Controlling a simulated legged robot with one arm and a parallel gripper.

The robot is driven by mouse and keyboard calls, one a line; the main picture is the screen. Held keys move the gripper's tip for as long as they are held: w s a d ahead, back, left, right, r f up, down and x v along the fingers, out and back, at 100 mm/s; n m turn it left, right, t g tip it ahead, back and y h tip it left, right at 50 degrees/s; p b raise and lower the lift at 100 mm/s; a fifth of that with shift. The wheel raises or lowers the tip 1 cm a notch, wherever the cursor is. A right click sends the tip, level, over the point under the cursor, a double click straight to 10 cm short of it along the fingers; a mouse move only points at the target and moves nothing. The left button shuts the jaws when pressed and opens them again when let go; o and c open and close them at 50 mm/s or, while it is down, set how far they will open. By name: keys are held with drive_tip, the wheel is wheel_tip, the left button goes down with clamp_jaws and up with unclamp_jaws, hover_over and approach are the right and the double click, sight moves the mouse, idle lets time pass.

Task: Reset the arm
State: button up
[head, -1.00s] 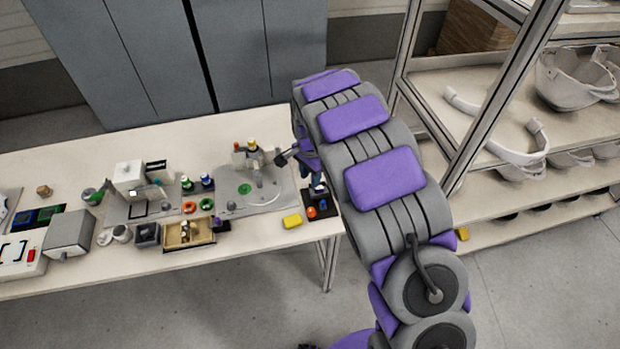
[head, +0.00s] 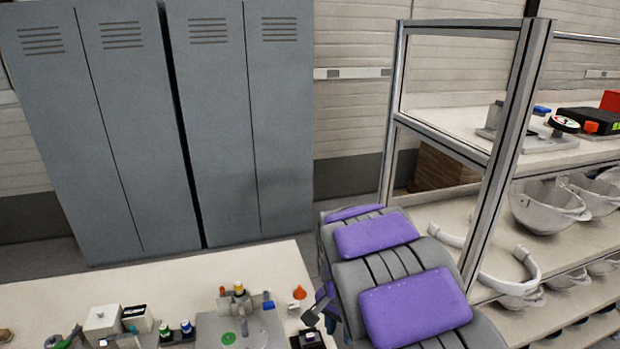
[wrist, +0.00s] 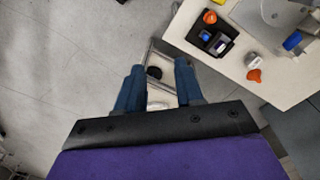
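My arm, grey with purple pads, reaches forward at the lower right of the head view, beside the right end of the table (head: 180,275). My gripper (wrist: 158,82) shows in the wrist view as two blue fingers set apart with no object held between them. Floor and a pale frame with a dark round item lie below, in the gap. In the head view my gripper is mostly hidden behind my arm.
In the wrist view the table edge (wrist: 225,75) is at the upper right, with a black tray (wrist: 212,37) and an orange funnel (wrist: 254,75). Grey lockers (head: 220,130) stand behind the table. A shelf rack (head: 510,150) with white helmet shells (head: 545,205) stands right.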

drive_tip(key=s+d+r+n, duration=0.2)
drive_tip(key=s, duration=0.8)
drive_tip(key=s+d+r+n+g, duration=0.1)
drive_tip(key=s+d+r+n, duration=0.1)
drive_tip(key=s, duration=0.9)
drive_tip(key=s+d+r+n, duration=0.2)
drive_tip(key=s+d+n, duration=0.1)
drive_tip(key=s, duration=0.7)
drive_tip(key=shift+s+d+r+b, duration=0.2)
drive_tip(key=shift+r+b, duration=0.15)
drive_tip(key=shift+b, duration=0.1)
